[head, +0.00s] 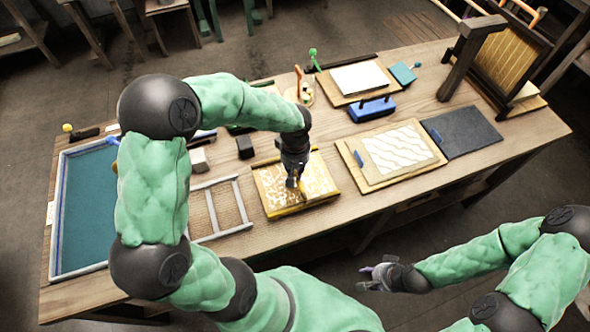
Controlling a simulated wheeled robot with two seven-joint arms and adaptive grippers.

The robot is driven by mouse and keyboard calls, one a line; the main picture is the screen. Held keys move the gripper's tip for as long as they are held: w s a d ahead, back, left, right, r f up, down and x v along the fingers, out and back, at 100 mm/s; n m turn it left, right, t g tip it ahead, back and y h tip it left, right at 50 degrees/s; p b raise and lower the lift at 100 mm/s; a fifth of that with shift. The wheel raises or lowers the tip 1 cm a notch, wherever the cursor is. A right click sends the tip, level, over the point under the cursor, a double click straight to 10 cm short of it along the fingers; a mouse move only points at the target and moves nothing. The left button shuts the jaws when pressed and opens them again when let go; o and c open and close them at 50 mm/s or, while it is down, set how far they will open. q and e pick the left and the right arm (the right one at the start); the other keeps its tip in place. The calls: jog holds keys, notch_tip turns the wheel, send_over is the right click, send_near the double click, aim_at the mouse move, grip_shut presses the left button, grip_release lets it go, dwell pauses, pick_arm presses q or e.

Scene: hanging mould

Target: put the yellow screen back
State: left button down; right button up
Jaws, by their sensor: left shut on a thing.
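The yellow screen (272,192), a flat yellow-framed panel with a pale mottled surface, lies at the middle of the bench near its front edge. My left gripper (296,184) points down over the middle of it and is shut on a part of it. The exact grip is hard to make out because the dark fingers cover it. The screen looks flat, and I cannot tell whether it touches the bench. My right gripper (368,277) is empty and open, low in front of the bench, away from the screen.
A board with a wavy-patterned sheet (400,150) and a dark slab (462,132) lie to the right. A dark frame with yellowish mesh (510,58) leans on a stand at the far right.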

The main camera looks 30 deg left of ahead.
pick_arm(q)
jog(key=c, duration=1.2)
grip_release()
jog(key=shift+r, duration=0.1)
jog(key=shift+r+p, duration=0.2)
jog(key=shift+p, duration=0.2)
notch_tip(320, 180, up, 12)
jog(key=p, duration=0.3)
